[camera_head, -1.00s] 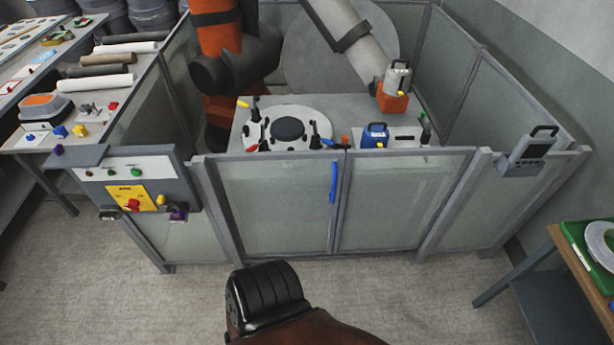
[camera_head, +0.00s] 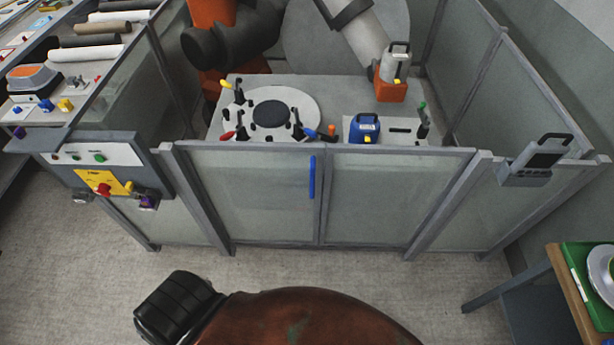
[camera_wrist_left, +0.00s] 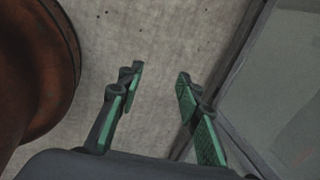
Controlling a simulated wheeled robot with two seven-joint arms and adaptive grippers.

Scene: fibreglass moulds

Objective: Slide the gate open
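The gate (camera_head: 250,205) is a grey-framed, see-through panel in the front fence of the cell. A vertical blue handle (camera_head: 312,177) sits near its right edge, beside the upright between it and the fixed-looking panel (camera_head: 370,205) to its right. I see no open gap in the front fence. In the left wrist view, my left gripper (camera_wrist_left: 160,75) is open and empty, its green-padded fingers apart above the bare floor. A grey frame with a panel (camera_wrist_left: 270,75) shows beyond its right finger. Neither gripper's fingers show in the head view, and my right gripper is out of sight.
A control box (camera_head: 95,155) with a yellow switch plate (camera_head: 104,184) stands left of the gate. A grey holder with a device (camera_head: 535,163) hangs on the fence at right. A wooden-topped table (camera_head: 562,290) stands at lower right. Floor before the fence is open.

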